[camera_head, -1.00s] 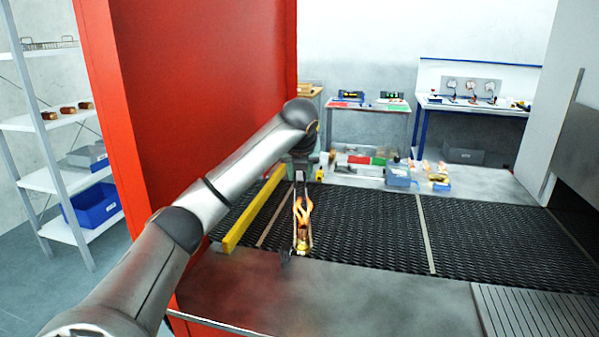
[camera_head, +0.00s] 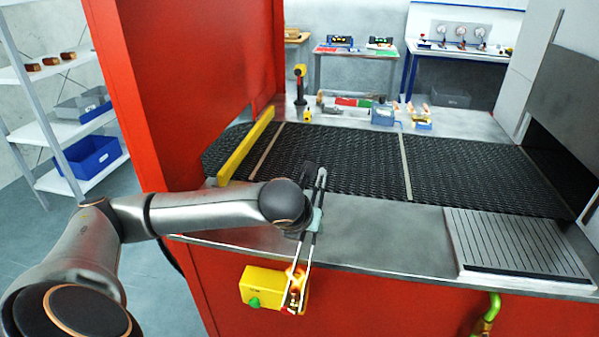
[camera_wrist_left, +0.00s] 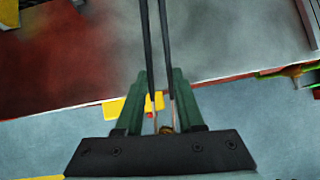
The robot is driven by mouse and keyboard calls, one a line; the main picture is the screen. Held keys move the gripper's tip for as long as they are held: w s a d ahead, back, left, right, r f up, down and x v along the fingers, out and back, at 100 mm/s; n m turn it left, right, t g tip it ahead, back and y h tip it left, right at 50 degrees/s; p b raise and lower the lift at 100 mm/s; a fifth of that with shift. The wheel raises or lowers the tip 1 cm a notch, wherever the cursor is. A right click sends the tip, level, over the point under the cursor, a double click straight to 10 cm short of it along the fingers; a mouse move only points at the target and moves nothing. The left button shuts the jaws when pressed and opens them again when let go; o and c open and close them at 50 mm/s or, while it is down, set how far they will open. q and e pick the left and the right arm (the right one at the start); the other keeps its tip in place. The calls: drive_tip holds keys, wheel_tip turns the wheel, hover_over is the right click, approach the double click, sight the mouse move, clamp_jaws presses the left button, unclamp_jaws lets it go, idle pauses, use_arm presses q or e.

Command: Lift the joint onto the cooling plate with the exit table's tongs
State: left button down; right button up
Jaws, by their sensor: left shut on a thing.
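My left gripper (camera_head: 312,218) is shut on the tongs (camera_head: 321,186). Their two dark arms run up between the green fingers (camera_wrist_left: 163,76) in the left wrist view. In the head view the tongs slant down over the exit table's front edge. The joint (camera_head: 293,297), small and brassy with an orange flame-like glow, shows between the tongs' lower ends, in front of the red panel. The grey ribbed cooling plate (camera_head: 520,244) lies on the table at the right, apart from the joint and bare. My right gripper is out of view.
The dark mesh belt (camera_head: 360,163) runs behind, with a yellow bar (camera_head: 245,147) at its left. A yellow box with a green button (camera_head: 262,287) is on the red front. The steel table top (camera_head: 385,232) between tongs and plate is clear.

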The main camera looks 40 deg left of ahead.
use_arm(q)
drive_tip(key=s+d+f+m+h, duration=0.2)
drive_tip(key=s+d+f+m, duration=0.2)
drive_tip(key=s+d+f, duration=0.7)
drive_tip(key=d, duration=0.3)
drive_tip(key=shift+s+d+f+h, duration=0.15)
drive_tip(key=shift+h, duration=0.25)
drive_tip(key=shift+a+t, duration=0.2)
drive_tip(key=shift+t, duration=0.1)
